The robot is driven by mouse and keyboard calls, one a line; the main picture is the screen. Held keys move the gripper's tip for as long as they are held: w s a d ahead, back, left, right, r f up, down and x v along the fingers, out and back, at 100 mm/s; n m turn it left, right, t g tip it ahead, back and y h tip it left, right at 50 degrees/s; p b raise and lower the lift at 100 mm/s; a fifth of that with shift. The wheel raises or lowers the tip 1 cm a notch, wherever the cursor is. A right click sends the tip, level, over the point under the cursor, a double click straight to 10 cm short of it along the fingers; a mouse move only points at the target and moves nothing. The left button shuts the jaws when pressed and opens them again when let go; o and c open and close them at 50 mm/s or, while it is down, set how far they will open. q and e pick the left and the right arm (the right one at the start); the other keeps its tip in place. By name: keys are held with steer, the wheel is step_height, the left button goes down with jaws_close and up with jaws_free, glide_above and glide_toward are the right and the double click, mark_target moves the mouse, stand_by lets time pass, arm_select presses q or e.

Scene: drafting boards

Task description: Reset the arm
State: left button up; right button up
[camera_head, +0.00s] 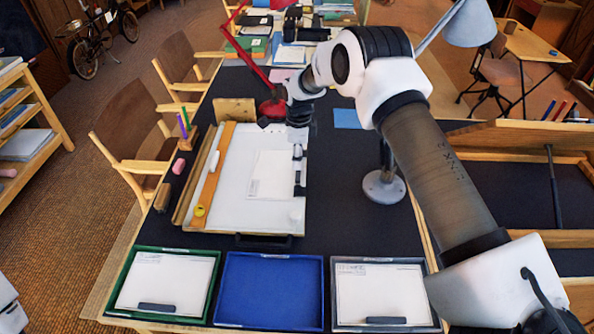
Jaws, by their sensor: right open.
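My right arm reaches in from the lower right, bends at its elbow and comes back down over the drafting board (232,217). My right gripper (299,120) points down above the upper right corner of the board and is open. I see nothing held in it. A sheet of paper (268,172) lies on the board below and left of it. Small dark and white items lie along the board's right edge. Only a white piece of my left arm shows at the lower left edge; my left gripper is out of view.
A green tray (119,280), an empty blue tray (270,325) and a grey tray (334,295) line the table's front. A red lamp (272,108) stands close to the right gripper. A lamp base (384,187) stands right of the board. Chairs stand on the left.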

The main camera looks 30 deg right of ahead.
steer(key=shift+r, duration=0.35)
steer(key=shift+r, duration=0.1)
